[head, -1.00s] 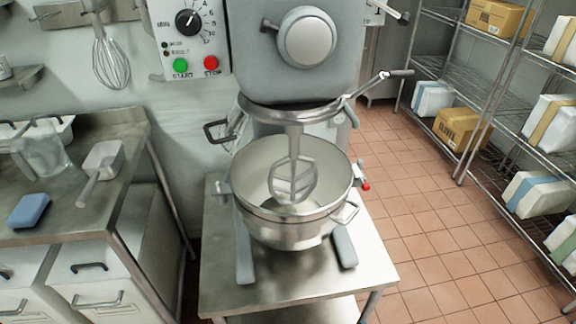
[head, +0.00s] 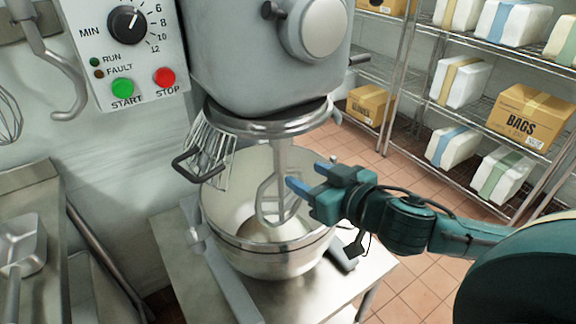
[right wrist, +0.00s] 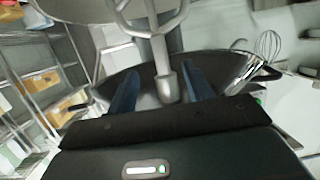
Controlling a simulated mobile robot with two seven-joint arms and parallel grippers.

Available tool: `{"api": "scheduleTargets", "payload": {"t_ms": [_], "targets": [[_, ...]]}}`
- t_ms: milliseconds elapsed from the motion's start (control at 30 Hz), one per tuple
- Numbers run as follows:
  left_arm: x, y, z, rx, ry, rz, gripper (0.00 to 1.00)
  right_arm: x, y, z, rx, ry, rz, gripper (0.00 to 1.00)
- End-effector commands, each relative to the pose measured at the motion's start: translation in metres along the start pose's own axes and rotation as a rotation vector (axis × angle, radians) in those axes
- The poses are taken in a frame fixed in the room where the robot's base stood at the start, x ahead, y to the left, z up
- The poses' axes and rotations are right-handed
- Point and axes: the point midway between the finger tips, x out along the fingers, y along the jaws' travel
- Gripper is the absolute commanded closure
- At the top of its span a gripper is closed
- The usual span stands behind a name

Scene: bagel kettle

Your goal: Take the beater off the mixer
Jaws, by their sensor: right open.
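The grey metal beater (head: 264,200) hangs upright under the mixer head (head: 265,60), with its lower part inside the steel bowl (head: 215,207). My right gripper (head: 306,176) is just right of the beater over the bowl's right side, its blue fingers apart and pointing left at it. In the right wrist view the beater (right wrist: 163,60) lines up between the two open fingers (right wrist: 160,92). The fingers are not closed on it, and whether they touch it is unclear. My left gripper is out of view.
A wire guard (head: 208,155) hangs at the left of the bowl. The control panel (head: 128,55) has green and red buttons. The bowl stands on a steel table (head: 290,300). Shelves with boxes (head: 527,112) stand at the right; a counter with a scoop (head: 25,245) is at the left.

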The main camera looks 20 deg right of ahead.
Motion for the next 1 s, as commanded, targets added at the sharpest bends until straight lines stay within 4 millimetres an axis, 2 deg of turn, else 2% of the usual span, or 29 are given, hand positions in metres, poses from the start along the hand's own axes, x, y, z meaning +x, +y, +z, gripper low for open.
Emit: {"api": "scheduleTargets", "payload": {"t_ms": [167,700,1000], "targets": [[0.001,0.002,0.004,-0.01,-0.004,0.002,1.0,0.021,-0.001,-0.001,0.001,0.004,-0.001,0.49],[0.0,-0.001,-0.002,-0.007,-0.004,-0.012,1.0,0.083,-0.001,-0.001,0.002,0.001,-0.002,0.49],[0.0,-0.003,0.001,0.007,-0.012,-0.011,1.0,0.099,-0.001,0.0,-0.001,-0.001,-0.003,0.49]]}}
